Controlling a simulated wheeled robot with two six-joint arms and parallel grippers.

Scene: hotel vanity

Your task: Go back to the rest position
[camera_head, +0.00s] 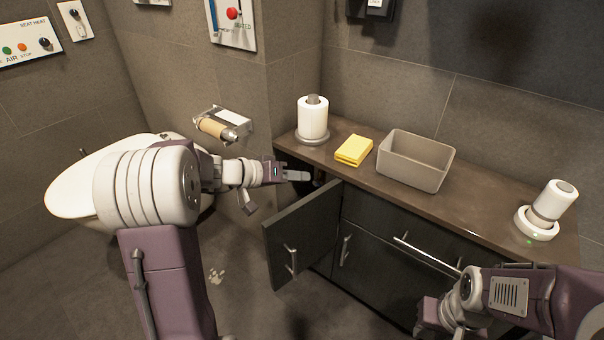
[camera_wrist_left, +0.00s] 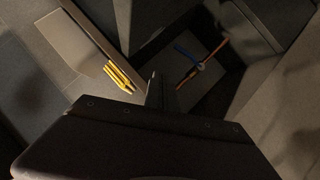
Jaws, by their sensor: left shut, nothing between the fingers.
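My left gripper (camera_head: 297,175) is shut and empty, just above the open cabinet door (camera_head: 303,232) and in front of the counter's left end. In the left wrist view, its dark fingers (camera_wrist_left: 155,91) point toward a dark recess holding a thin blue item (camera_wrist_left: 186,52) and a thin orange item (camera_wrist_left: 216,50). My right arm comes in at the lower right. Its purple end (camera_head: 428,315) is low in front of the cabinet, and its fingertips cannot be made out.
On the counter (camera_head: 468,208) stand a paper roll (camera_head: 313,119), yellow sponge-like block (camera_head: 353,151), grey bin (camera_head: 413,165) and white device (camera_head: 550,205). A toilet (camera_head: 75,190) and roll holder (camera_head: 222,125) are left. Yellow sticks (camera_wrist_left: 120,78) show in the wrist view.

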